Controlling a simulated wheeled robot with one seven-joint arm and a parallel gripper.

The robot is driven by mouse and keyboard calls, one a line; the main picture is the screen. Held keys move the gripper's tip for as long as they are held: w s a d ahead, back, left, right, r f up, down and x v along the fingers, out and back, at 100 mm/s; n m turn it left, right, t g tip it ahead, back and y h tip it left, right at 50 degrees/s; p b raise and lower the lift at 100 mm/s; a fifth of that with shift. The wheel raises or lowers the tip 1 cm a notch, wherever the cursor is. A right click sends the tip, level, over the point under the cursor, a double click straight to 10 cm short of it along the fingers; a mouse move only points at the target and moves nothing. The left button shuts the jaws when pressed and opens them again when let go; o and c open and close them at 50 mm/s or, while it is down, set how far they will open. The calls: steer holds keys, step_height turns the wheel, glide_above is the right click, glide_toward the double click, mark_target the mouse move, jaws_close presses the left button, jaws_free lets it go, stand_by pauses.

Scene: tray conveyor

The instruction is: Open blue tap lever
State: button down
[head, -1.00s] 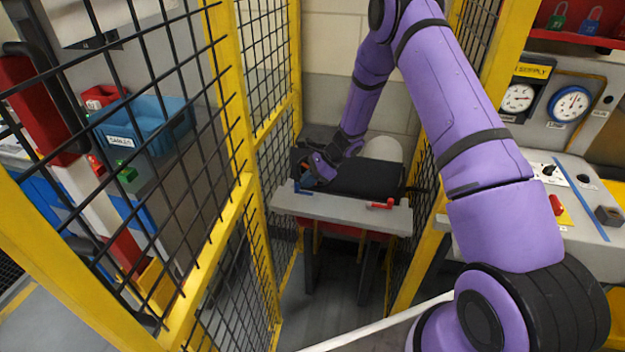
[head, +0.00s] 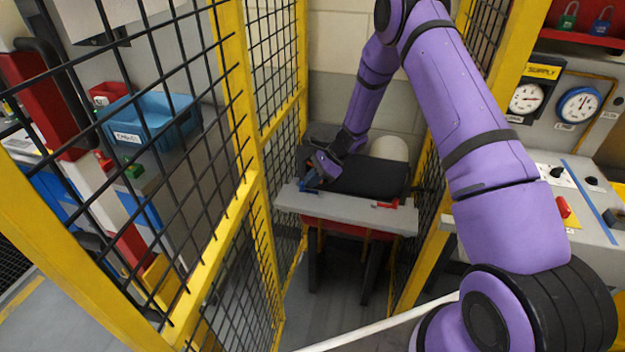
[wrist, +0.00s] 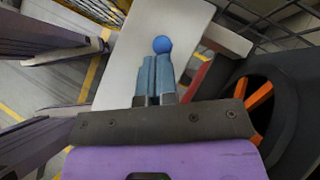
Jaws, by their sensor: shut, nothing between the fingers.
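The blue tap lever (head: 308,184) is small at the left end of the grey bench rail (head: 345,208) in the head view. In the wrist view its round blue knob (wrist: 162,44) shows just beyond my fingertips. The rest of the lever is hidden behind the fingers. My gripper (wrist: 156,60) is shut and empty, its two blue-grey fingers side by side. In the head view my gripper (head: 318,172) is at the lever, just above the rail's left end. I cannot tell whether the fingers touch the lever.
A red lever (head: 386,205) sits at the rail's right part. A black conveyor surface (head: 368,178) lies behind the rail. Yellow-framed mesh fencing (head: 250,200) stands close on the left and right. In the wrist view a dark wheel with orange spokes (wrist: 259,94) is at right.

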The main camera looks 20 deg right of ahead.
steer(key=shift+a, duration=0.1)
steer(key=n, duration=0.1)
steer(key=n+g, duration=0.2)
steer(key=shift+s+a, duration=0.25)
steer(key=n+g, duration=0.1)
steer(key=n+g+h, duration=0.1)
steer(key=s+n+g, duration=0.1)
steer(key=shift+a+n+h, duration=0.3)
steer(key=shift+n, duration=0.1)
steer(key=n+g+h, duration=0.1)
steer(key=n, duration=0.1)
steer(key=s+n+g+h, duration=0.1)
steer(key=n, duration=0.1)
steer(key=shift+s+a, duration=0.1)
steer(key=shift+s, duration=0.05)
steer(key=n+h, duration=0.1)
steer(key=s+n+g+h, duration=0.1)
steer(key=n, duration=0.1)
steer(key=shift+n, duration=0.3)
steer(key=shift+w+d, duration=0.1)
steer(key=shift+d, duration=0.1)
steer(key=shift+w+d, duration=0.4)
steer(key=shift+d, duration=0.25)
